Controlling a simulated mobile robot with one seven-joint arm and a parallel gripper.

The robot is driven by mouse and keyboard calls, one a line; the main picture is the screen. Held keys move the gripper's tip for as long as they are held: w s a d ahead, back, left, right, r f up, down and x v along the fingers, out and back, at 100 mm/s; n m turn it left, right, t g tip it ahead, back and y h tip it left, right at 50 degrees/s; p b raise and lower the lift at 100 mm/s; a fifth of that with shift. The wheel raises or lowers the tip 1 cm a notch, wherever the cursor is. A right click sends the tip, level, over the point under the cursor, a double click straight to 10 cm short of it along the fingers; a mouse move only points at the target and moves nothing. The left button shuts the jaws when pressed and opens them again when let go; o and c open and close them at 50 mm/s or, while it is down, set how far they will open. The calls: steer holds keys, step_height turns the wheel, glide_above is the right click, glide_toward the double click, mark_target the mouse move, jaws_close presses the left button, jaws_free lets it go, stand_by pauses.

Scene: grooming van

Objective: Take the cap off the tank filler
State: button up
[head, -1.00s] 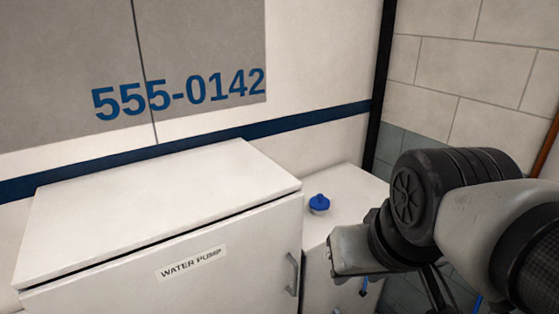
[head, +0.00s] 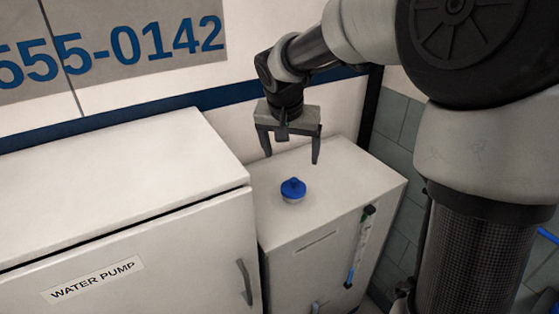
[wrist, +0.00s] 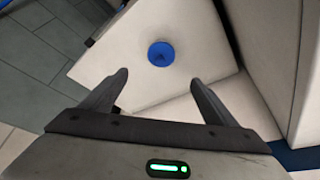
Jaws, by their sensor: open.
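The blue cap (head: 292,188) sits on the pale filler neck on top of the white tank (head: 335,180). In the wrist view the cap (wrist: 161,54) is a round blue disc beyond my fingertips, roughly between their lines. My gripper (head: 291,158) points down above the tank top, behind the cap in the head view. Its two fingers are apart with nothing between them, and they do not touch the cap. In the wrist view my gripper (wrist: 160,82) is also open and empty.
The taller white water pump cabinet (head: 110,190) stands left of the tank, with a handle (head: 245,282) on its door. A level tube (head: 360,245) runs down the tank's front. The van wall is close behind. The tank top around the cap is clear.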

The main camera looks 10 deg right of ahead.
mark_target(293, 183)
steer(key=x, duration=1.6)
steer(key=shift+a+f+p, duration=0.2)
steer(key=shift+a+p, duration=0.05)
steer(key=shift+p, duration=0.15)
steer(key=shift+s, duration=0.1)
steer(key=c, duration=1.1)
